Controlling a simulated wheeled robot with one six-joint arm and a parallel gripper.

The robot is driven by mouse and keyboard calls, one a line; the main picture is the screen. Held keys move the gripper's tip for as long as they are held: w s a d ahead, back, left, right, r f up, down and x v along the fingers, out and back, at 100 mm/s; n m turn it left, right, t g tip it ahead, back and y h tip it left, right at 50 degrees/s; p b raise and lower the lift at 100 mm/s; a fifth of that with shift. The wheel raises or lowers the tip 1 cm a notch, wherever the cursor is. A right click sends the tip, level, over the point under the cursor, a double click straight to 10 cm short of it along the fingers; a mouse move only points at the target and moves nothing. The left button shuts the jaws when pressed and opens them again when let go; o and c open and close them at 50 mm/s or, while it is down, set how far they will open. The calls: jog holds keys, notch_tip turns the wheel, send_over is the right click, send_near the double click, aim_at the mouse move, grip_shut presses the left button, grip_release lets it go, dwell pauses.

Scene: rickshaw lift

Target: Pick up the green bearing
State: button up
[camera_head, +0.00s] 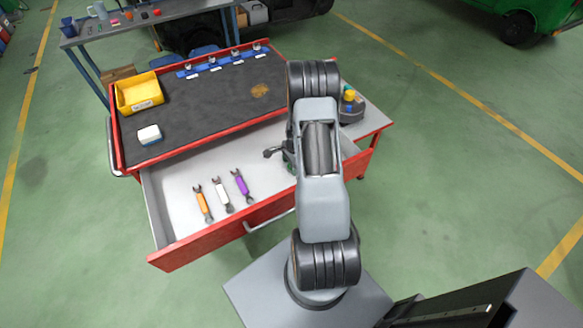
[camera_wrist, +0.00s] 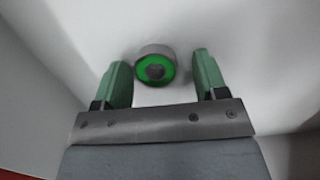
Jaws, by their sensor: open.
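The green bearing (camera_wrist: 155,68) shows in the wrist view as a grey ring with a green face and a dark centre. It lies on the white floor of the open drawer (camera_head: 175,205). My gripper (camera_wrist: 161,62) is open, with one green finger to the left of the bearing and the other to the right. A gap shows between each finger and the bearing.
The drawer also holds an orange-handled wrench (camera_head: 203,203), a white-handled one (camera_head: 222,195) and a purple-handled one (camera_head: 241,186). The red cart's dark top bears a yellow bin (camera_head: 138,93) and a small white box (camera_head: 149,134). The drawer's red front (camera_head: 215,232) is a raised edge.

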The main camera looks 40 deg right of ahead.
jog(key=shift+c, duration=0.3)
jog(key=c, duration=0.8)
